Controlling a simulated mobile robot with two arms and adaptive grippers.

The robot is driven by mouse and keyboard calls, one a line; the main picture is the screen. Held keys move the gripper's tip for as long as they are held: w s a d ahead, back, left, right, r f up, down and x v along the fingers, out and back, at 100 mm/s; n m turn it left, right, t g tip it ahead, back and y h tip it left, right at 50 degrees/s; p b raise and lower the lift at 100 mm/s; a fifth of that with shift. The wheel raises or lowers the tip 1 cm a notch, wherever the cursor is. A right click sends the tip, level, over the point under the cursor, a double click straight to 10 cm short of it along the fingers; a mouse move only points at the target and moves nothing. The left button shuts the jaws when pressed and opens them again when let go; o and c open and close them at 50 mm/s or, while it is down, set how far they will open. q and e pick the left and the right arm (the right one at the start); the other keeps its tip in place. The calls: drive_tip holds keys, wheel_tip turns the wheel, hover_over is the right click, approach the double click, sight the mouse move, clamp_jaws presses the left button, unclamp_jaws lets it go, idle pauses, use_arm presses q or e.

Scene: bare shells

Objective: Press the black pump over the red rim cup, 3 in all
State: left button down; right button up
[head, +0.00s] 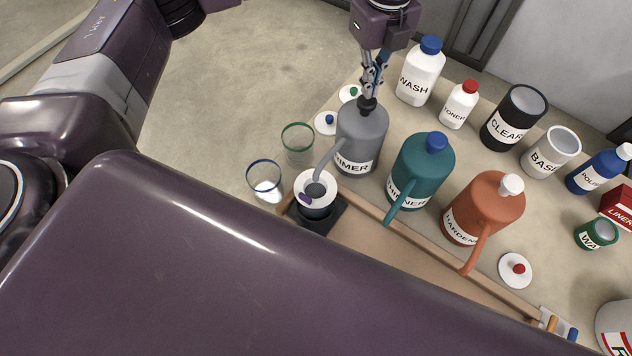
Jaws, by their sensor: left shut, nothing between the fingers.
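The black pump (367,106) sits on top of the grey PRIMER bottle (362,132). My left gripper (370,92) is shut and empty, pointing down right above the pump; its fingertips appear to meet the pump top, though I cannot tell if they press it. The bottle's grey spout slopes down left over a white cup (317,209) on a black stand (318,222). Grey shows inside that cup, with a small purple piece at its edge. I see no red rim on it. A green-rimmed cup (298,147) and a blue-rimmed cup (264,186) stand to its left. My right gripper is not in view.
A teal THINNER bottle (420,170) and an orange HARDENER bottle (483,207) stand right of the grey one. WASH (419,75), TONER, CLEAR and other containers line the back. A wooden rail (430,250) runs along the near side.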

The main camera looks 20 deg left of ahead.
use_arm(q)
drive_tip(key=shift+f, duration=0.2)
drive_tip(key=shift+f+b, duration=1.55)
drive_tip(key=shift+f, duration=0.1)
drive_tip(key=shift+s+r, duration=0.1)
drive_tip(key=shift+r, duration=0.05)
drive_tip(key=shift+r+p, duration=0.8)
drive_tip(key=shift+r, duration=0.9)
drive_tip(key=shift+f, duration=0.1)
